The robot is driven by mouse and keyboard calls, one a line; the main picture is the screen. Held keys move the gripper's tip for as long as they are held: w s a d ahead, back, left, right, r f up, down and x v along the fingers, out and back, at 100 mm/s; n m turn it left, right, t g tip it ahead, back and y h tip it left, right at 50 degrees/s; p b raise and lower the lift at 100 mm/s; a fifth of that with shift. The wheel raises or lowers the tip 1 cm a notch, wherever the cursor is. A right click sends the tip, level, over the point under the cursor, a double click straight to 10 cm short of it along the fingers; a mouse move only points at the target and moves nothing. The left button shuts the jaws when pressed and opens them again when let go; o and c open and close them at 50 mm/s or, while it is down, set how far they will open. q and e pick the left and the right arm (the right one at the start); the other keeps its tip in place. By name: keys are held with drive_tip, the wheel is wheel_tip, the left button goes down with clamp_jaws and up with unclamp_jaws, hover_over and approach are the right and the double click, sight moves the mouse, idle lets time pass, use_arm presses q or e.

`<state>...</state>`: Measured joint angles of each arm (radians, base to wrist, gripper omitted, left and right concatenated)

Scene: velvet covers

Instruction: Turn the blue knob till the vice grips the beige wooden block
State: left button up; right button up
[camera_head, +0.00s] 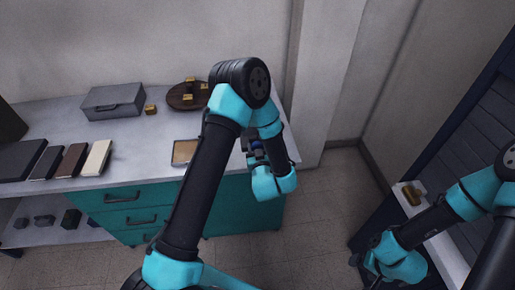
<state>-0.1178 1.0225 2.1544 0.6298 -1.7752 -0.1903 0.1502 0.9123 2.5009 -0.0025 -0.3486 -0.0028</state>
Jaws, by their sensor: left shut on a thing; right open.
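My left gripper (256,154) is at the right end of the grey worktop, partly hidden by my own forearm. It is shut on what looks like the blue knob (256,145), a small dark blue patch between my arm links. The vice around the knob is mostly hidden behind my arm, and I cannot make out its jaws or a block in them. A beige block-like bar (97,158) lies on the left part of the worktop. My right gripper (367,262) is low at the right, open, small and dark, away from the worktop.
Dark and brown bars (72,160) lie beside the beige one. A grey case (113,101), a small brass piece (151,109) and a round brown tray (180,102) stand at the back. A tan square tray (185,152) lies near the front edge. Teal drawers (130,212) are below.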

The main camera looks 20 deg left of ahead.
use_arm(q)
drive_tip(key=shift+m, duration=0.8)
drive_tip(key=o, duration=0.9)
drive_tip(key=v, duration=1.7)
drive_tip(key=shift+s+d, duration=0.1)
drive_tip(key=shift+s, duration=0.1)
drive_tip(key=shift+f, duration=0.1)
